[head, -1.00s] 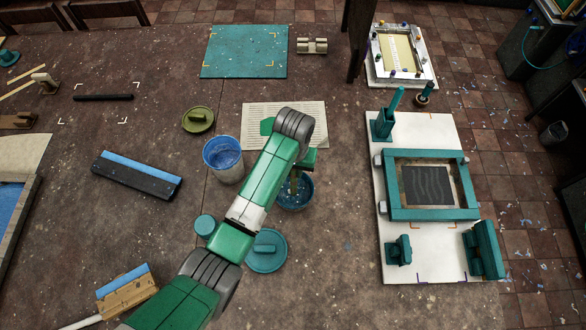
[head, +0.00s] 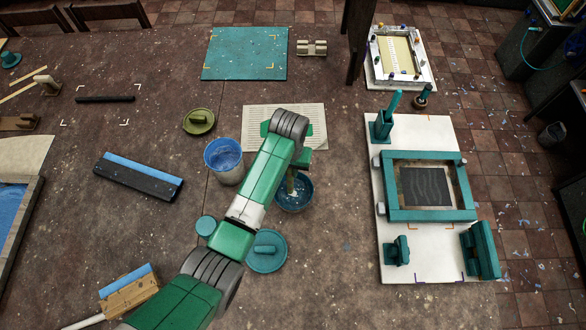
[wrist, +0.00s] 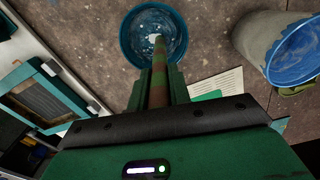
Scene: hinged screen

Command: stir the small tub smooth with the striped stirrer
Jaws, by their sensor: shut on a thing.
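The small tub (head: 307,201) is a dark teal-blue round tub standing on the table, partly behind my arm in the head view. In the wrist view the tub (wrist: 127,35) shows blue contents with pale streaks. The striped stirrer (wrist: 159,70), banded green and brown, reaches from my gripper (wrist: 157,92) into the tub. Its pale far end shows near the middle of the contents. My gripper is shut on the stirrer, with one finger on each side of it. In the head view my arm hides most of the gripper.
A larger bucket of blue (head: 224,161) stands close left of the tub. A teal lid (head: 267,259) and a small teal jar (head: 206,226) lie nearer. A printed sheet (head: 312,118) lies behind. A white board with a teal frame (head: 428,213) is at the right.

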